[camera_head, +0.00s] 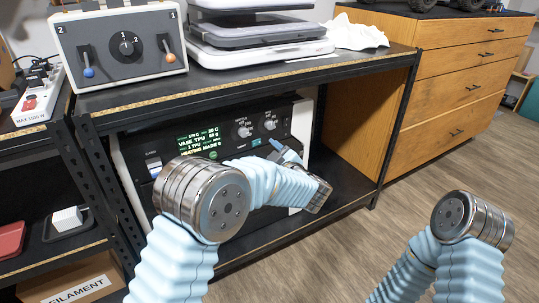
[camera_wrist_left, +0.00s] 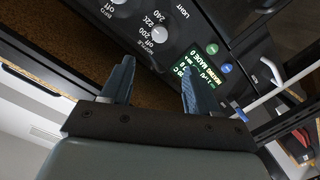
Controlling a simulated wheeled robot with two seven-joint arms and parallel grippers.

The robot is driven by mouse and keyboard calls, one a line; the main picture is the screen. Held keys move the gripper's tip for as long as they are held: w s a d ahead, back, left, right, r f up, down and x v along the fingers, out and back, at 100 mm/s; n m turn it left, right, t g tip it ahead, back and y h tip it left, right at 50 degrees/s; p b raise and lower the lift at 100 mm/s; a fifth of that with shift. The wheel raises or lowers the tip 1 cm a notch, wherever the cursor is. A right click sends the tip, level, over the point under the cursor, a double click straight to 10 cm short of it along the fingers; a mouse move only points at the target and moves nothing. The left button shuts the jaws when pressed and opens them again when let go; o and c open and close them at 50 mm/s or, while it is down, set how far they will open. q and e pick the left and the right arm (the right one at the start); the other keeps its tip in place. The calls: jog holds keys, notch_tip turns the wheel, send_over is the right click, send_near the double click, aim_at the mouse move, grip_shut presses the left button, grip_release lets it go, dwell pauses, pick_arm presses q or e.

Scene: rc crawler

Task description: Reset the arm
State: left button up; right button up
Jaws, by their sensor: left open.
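My left arm comes in from the left, bends at its metal joint and reaches toward the black machine (camera_head: 222,128) on the lower shelf. My left gripper (camera_head: 287,153) is small in the head view, close in front of the machine's panel. In the left wrist view its two dark blue fingers (camera_wrist_left: 155,82) stand wide apart with nothing between them. The machine's lit display (camera_wrist_left: 198,78) and knobs show beyond the fingers, tilted in that view. My right arm shows only its bent joint at the lower right; its gripper is out of view.
A control box (camera_head: 120,46) with a dial and two levers stands on the shelf top (camera_head: 250,76), beside a stack of grey trays (camera_head: 250,35) and a white cloth (camera_head: 350,33). A wooden drawer cabinet (camera_head: 465,75) stands right. The floor (camera_head: 400,215) between is clear.

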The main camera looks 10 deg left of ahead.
pick_arm(q)
jog(key=s+a+f+m+g+h, duration=0.1)
jog(key=s+a+f+m+h, duration=0.15)
jog(key=f, duration=0.65)
jog(key=s+a+f+m+g+h, duration=0.1)
jog(key=s+f+m+g+h, duration=0.15)
jog(key=f, duration=0.65)
jog(key=s+a+f+m+h, duration=0.1)
jog(key=s+f+m+h, duration=0.15)
jog(key=f, duration=0.55)
jog(key=s+f+m+g+h, duration=0.2)
jog(key=s+f+g, duration=0.3)
jog(key=s, duration=0.9)
jog(key=s+d+f+m+g+h, duration=0.1)
jog(key=s+f+g+h, duration=0.3)
jog(key=s, duration=1)
notch_tip(320, 180, down, 3)
jog(key=shift+s+f+m+g+h, duration=0.1)
jog(key=shift+s+m+g+h, duration=0.3)
jog(key=shift+m, duration=0.45)
